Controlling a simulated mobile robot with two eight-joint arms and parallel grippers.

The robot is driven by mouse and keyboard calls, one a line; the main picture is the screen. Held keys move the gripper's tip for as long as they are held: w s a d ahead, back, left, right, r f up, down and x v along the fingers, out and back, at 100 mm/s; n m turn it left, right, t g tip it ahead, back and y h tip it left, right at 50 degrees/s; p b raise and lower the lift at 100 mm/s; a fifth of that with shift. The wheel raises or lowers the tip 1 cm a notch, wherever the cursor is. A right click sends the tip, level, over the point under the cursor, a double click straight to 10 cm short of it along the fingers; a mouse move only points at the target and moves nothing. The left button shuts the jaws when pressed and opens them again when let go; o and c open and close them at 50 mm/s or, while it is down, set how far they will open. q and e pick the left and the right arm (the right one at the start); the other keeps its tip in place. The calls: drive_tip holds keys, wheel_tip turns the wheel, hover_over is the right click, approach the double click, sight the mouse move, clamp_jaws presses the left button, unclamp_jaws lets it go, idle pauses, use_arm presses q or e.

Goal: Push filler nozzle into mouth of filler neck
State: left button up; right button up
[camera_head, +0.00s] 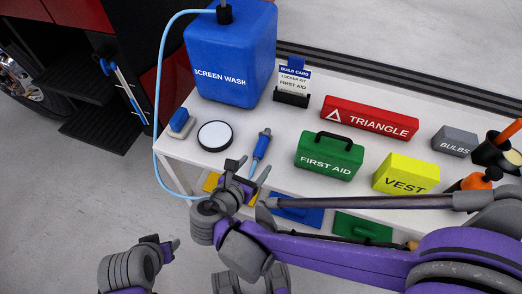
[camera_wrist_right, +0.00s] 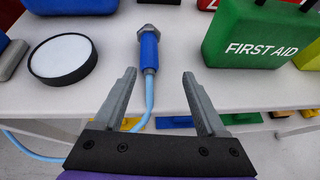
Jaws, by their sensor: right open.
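The filler nozzle (camera_head: 262,145) is blue with a grey tip and lies on the white table near its front edge. It also shows in the right wrist view (camera_wrist_right: 149,50), its tip pointing away from me. A light-blue hose (camera_head: 157,120) runs from the screen wash container's cap to it. My right gripper (camera_head: 242,179) is open and empty, just in front of the nozzle. In the right wrist view its fingers (camera_wrist_right: 159,76) stand either side of the hose, short of the nozzle. My left gripper (camera_head: 168,249) is low at the left, its jaws unclear. I cannot make out the filler neck.
The blue screen wash container (camera_head: 232,62) stands at the back left of the table (camera_head: 275,112). A round white-topped disc (camera_head: 215,135) lies left of the nozzle, the green first aid box (camera_head: 329,156) right. A dark red vehicle (camera_head: 85,17) is at the far left.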

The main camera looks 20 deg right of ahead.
sight(260, 146)
drive_tip(key=shift+w+a+f+n+t, duration=0.1)
drive_tip(key=shift+a+n+t, duration=0.1)
drive_tip(key=shift+a+n, duration=0.25)
drive_tip(key=shift+w+a+f+n+t, duration=0.1)
drive_tip(key=shift+a+n+t, duration=0.1)
drive_tip(key=shift+a+n, duration=0.2)
drive_tip(key=shift+w+a+h, duration=0.1)
drive_tip(key=shift+w+h, duration=0.15)
drive_tip(key=shift+h, duration=0.05)
drive_tip(key=b+x, duration=0.1)
drive_tip(key=x, duration=0.4)
drive_tip(key=shift+w+r, duration=0.1)
drive_tip(key=shift+r, duration=0.1)
drive_tip(key=x, duration=0.3)
drive_tip(key=b+x, duration=0.1)
drive_tip(key=x, duration=0.1)
drive_tip(key=shift+w+d+r, duration=0.2)
drive_tip(key=shift+d+r, duration=0.05)
drive_tip(key=shift+r, duration=0.05)
use_arm(q)
wheel_tip(260, 146, down, 3)
drive_tip(key=shift+r, duration=0.1)
use_arm(e)
clamp_jaws()
